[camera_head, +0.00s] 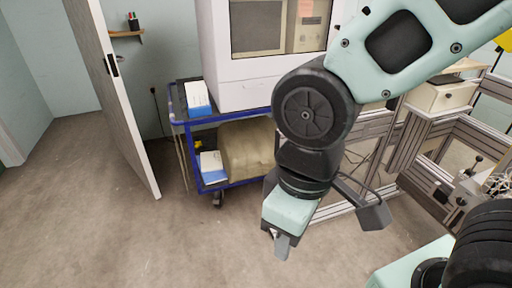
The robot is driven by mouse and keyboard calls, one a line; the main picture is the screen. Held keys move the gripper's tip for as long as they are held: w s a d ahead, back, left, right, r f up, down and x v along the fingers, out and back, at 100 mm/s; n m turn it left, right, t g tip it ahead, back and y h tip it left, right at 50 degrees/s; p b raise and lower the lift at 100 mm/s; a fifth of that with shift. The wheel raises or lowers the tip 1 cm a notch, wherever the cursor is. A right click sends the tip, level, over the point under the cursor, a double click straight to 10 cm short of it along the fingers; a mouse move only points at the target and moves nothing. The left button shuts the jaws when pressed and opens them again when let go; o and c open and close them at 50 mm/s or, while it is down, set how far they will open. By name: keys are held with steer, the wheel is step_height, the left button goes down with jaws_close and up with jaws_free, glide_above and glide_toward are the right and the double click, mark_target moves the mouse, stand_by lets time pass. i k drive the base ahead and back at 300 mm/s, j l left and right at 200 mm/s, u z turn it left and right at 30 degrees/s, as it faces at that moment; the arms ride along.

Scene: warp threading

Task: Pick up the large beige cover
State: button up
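The large beige cover (246,148) is on the lower shelf of a blue-framed cart (229,116). It looks bulky and boxy with rounded edges. Its right part is hidden behind my arm. My gripper (282,246) hangs in front of the cart, below and to the right of the cover in the picture, and points down. It is apart from the cover. Its fingers are small and seen edge-on, so I cannot tell whether they are open or shut. Nothing shows between them.
A white machine (240,82) stands on the cart's top. Blue-and-white boxes (198,97) sit on both shelves, one (212,168) left of the cover. A door (122,100) stands open at left. Metal frames (411,150) fill the right. The floor (130,235) in front is clear.

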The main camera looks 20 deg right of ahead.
mark_target(245, 146)
steer(key=i+l+u, duration=0.35)
steer(key=i+l, duration=0.15)
steer(key=i+l+u, duration=0.2)
steer(key=l, duration=0.15)
steer(key=i+l+u, duration=0.15)
steer(key=l, duration=0.2)
steer(key=i+l+u, duration=0.2)
steer(key=l, duration=0.2)
steer(key=i+l+u, duration=0.15)
steer(key=l, duration=0.25)
